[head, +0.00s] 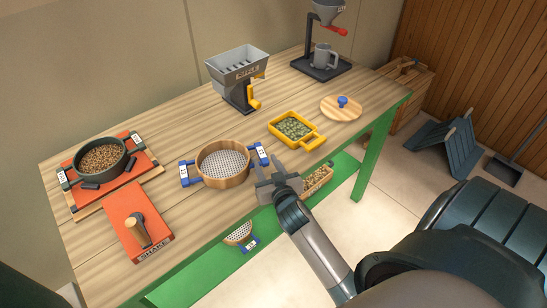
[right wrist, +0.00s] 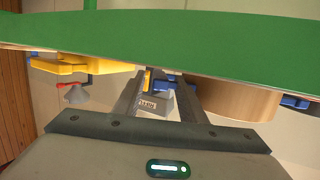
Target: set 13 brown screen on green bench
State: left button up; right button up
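A round brown wooden screen (head: 224,182) with a pale mesh and blue handles lies on the wooden top of the green bench (head: 374,150). Its handle labels are too small to read. A second screen (head: 240,233) with a blue handle shows partly on the lower level under the front edge. My right gripper (head: 278,173) is at the bench's front edge, right of the first screen's right handle. Its fingers are apart and empty, seen also in the right wrist view (right wrist: 165,88). The brown screen (right wrist: 240,99) is on the right there. My left gripper is not in view.
A yellow tray of green beans (head: 292,128), a round wooden lid (head: 341,107) and a grey mill (head: 238,76) stand behind. A bean basket (head: 317,181) sits on the lower shelf.

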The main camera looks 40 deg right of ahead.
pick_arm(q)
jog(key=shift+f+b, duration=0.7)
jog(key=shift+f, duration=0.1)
pick_arm(e)
jog(key=v, duration=0.7)
jog(key=shift+s, duration=0.25)
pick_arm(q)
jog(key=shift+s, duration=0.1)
pick_arm(e)
jog(key=shift+s+a+f, duration=0.1)
